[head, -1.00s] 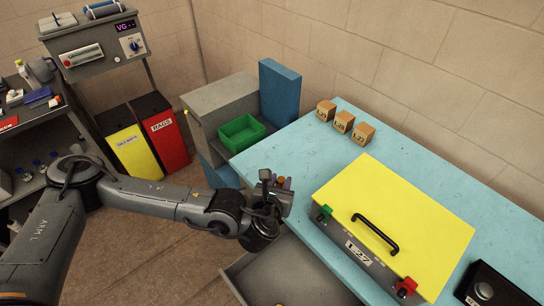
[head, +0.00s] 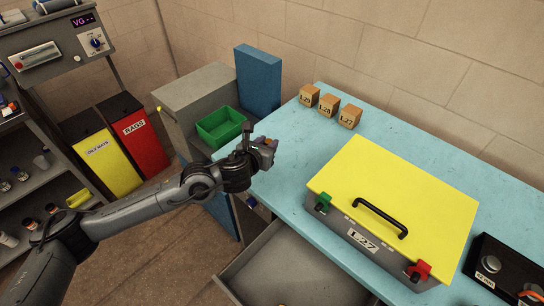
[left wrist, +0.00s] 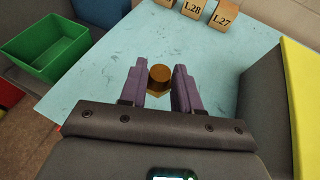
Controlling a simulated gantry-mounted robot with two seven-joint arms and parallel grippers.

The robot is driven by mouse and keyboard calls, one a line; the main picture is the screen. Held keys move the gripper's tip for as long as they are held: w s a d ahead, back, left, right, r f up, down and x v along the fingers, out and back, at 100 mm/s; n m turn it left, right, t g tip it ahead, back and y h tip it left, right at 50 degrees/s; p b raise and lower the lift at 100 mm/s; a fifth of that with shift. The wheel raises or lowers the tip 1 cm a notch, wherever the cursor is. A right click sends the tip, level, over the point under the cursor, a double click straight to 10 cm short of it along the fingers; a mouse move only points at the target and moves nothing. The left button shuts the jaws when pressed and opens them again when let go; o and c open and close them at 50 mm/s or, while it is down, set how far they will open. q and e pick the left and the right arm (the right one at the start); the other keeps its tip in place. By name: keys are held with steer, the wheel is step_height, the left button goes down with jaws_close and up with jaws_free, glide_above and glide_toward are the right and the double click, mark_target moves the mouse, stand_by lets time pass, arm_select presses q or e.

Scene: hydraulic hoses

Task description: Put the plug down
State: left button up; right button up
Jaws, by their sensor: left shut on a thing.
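The plug (left wrist: 159,76) is a small brown-orange round piece, seen between the purple fingertips in the left wrist view. My left gripper (left wrist: 159,88) is shut on it. In the head view my left gripper (head: 264,148) is over the left end of the blue table, just right of the green bin. The plug is too small and covered there to make out clearly. I cannot tell whether it touches the table. My right gripper is not in view.
A green bin (head: 219,127) stands left of the table (head: 300,150). Wooden blocks (head: 328,105) marked with labels stand at the back. A yellow-topped case (head: 400,185) labelled L27 sits to the right. An open drawer (head: 290,270) juts out in front. Bare table lies between blocks and case.

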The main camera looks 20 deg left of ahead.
arm_select(q)
steer(key=shift+w+a+f, duration=0.1)
steer(key=shift+w+f, duration=0.1)
steer(key=shift+f, duration=0.35)
step_height(320, 180, down, 9)
steer(key=shift+b, duration=1.1)
steer(key=shift+f, duration=0.15)
steer(key=o, duration=1.1)
